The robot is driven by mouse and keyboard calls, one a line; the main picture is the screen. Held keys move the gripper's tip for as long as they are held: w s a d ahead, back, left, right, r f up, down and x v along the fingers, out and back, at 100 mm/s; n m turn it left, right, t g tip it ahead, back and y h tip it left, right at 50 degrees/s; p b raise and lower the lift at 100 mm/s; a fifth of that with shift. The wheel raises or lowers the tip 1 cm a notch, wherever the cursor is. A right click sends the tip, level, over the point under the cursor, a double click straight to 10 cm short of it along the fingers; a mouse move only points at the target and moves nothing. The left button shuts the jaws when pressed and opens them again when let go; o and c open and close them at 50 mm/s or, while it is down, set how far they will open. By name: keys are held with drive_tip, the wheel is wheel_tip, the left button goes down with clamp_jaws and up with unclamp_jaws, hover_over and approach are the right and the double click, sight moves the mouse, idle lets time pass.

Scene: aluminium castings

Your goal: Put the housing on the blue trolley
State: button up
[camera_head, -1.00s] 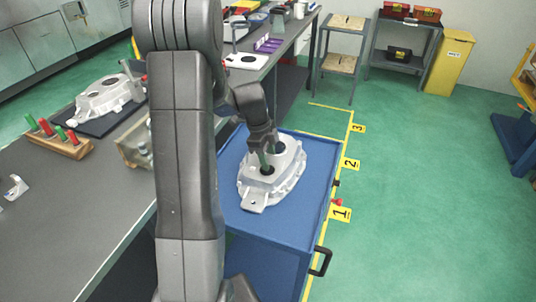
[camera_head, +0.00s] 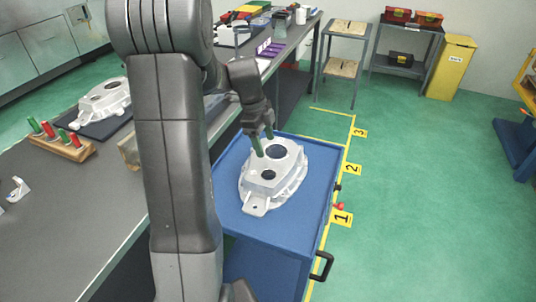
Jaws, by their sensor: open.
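A silvery aluminium housing (camera_head: 285,182) with two dark round openings lies flat on the top of the blue trolley (camera_head: 312,210). Whether a fingertip still touches the housing I cannot tell. A second, similar casting (camera_head: 103,98) lies on a dark mat on the grey bench at the left.
The grey bench (camera_head: 95,190) runs along the trolley's left side, with a wooden block (camera_head: 62,143) of red and green handles. Shelves and a yellow bin (camera_head: 450,66) stand at the back.

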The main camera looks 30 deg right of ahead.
drive_tip(key=shift+v, duration=2.15)
